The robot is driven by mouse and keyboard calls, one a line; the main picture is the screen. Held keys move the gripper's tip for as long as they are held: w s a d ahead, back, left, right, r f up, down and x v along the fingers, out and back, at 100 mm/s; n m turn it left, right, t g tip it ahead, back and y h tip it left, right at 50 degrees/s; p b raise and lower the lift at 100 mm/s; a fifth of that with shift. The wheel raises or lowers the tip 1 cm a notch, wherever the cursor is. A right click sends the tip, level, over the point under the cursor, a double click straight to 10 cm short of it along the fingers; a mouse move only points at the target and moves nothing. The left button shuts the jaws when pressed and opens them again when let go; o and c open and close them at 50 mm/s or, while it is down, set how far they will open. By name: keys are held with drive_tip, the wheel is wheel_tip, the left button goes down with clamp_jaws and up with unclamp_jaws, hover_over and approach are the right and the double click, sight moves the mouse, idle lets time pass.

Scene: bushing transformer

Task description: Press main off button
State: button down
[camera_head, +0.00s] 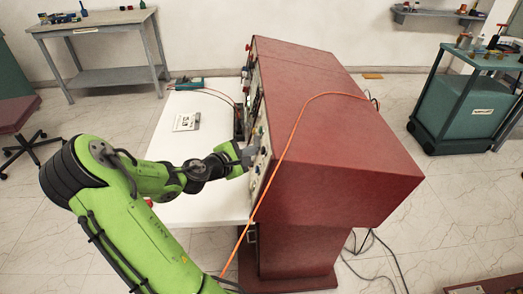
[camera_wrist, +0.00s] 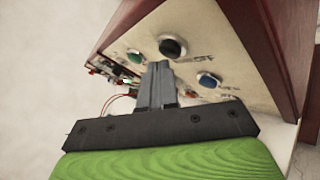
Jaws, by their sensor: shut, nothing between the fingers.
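The red cabinet (camera_head: 325,130) stands in the middle of the head view, with its cream control panel (camera_head: 262,158) facing left. My gripper (camera_head: 246,153) is at this panel and hides part of it. In the wrist view my gripper (camera_wrist: 160,68) is shut and empty, its fingertips close to the panel (camera_wrist: 200,35). A black round knob or button (camera_wrist: 173,47) is just beyond the tips. A green button (camera_wrist: 135,56) is to their left and a blue button (camera_wrist: 209,80) to their right. I cannot tell whether the tips touch anything, or which control is main off.
A white table (camera_head: 190,140) stands left of the panel, with a small labelled plate (camera_head: 187,121) on it. An orange cable (camera_head: 290,140) runs over the cabinet. A green cart (camera_head: 465,105) is at the right and a workbench (camera_head: 100,45) at the back left.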

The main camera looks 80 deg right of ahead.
drive_tip(key=shift+s+d+f, duration=0.1)
drive_tip(key=shift+s+f, duration=0.05)
drive_tip(key=shift+s, duration=0.3)
idle(0.6)
drive_tip(key=shift+w+a+r+p, duration=0.1)
drive_tip(key=shift+w+r+p, duration=0.1)
drive_tip(key=shift+w, duration=0.2)
drive_tip(key=shift+w+a+r+p, duration=0.1)
drive_tip(key=shift+w+p, duration=0.05)
drive_tip(key=shift+w, duration=0.25)
drive_tip(key=shift+w, duration=0.1)
drive_tip(key=shift+w+a+r+p, duration=0.2)
drive_tip(key=shift+w+p, duration=0.2)
drive_tip(key=shift+w, duration=0.35)
drive_tip(key=shift+w+a+r+p, duration=0.15)
drive_tip(key=shift+w+p, duration=0.2)
drive_tip(key=shift+w, duration=0.45)
drive_tip(key=shift+w+a+r+p, duration=0.2)
drive_tip(key=shift+w+p, duration=0.2)
drive_tip(key=shift+w, duration=0.35)
